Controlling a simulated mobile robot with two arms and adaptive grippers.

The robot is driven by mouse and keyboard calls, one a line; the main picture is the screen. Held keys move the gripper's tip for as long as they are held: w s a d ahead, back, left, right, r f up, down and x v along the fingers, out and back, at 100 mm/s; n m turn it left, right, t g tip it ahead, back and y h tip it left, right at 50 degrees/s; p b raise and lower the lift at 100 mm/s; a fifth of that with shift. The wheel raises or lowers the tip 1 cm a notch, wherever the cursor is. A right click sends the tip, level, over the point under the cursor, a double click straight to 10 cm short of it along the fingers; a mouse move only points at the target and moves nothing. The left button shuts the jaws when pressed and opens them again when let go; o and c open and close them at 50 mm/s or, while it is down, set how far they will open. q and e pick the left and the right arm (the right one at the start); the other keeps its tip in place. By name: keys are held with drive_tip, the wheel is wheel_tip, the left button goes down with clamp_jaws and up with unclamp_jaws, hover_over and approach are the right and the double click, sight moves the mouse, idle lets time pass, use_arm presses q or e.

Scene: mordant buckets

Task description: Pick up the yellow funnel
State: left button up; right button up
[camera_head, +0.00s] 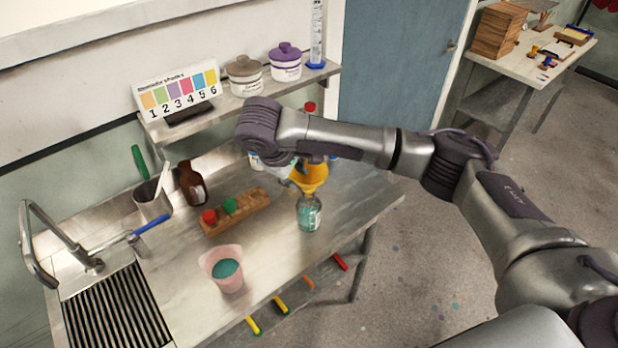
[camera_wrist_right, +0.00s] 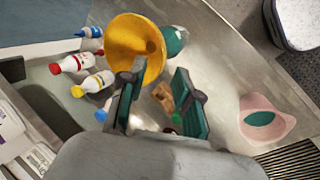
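The yellow funnel (camera_head: 312,176) sits upright above a glass bottle with teal liquid (camera_head: 309,213) on the workbench; its spout seems to be in the bottle's neck, though the joint is hard to see. In the right wrist view the funnel (camera_wrist_right: 130,42) shows its wide mouth at the upper left, with the teal bottle (camera_wrist_right: 175,40) partly behind it. My right gripper (camera_wrist_right: 158,82) is open, its two dark green-padded fingers apart. The left finger overlaps the funnel's lower edge in that view; I cannot tell whether they touch. My left gripper is not in view.
A pink beaker (camera_head: 226,268) stands near the front. A wooden rack (camera_head: 235,212) with red and green caps and a brown bottle (camera_head: 192,184) stand left of the funnel. Several small white bottles (camera_wrist_right: 93,84) are close to my right gripper. A shelf (camera_head: 240,103) runs behind.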

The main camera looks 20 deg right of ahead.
sight(317, 174)
drive_tip(key=p+x, duration=0.2)
drive_tip(key=x, duration=0.2)
drive_tip(key=shift+w+d+f+p, duration=0.1)
drive_tip(key=shift+w+d+p, duration=0.05)
drive_tip(key=shift+p, duration=0.25)
drive_tip(key=shift+w+d+f, duration=0.1)
drive_tip(key=shift+d+f, duration=0.05)
drive_tip(key=shift+f, duration=0.3)
clamp_jaws()
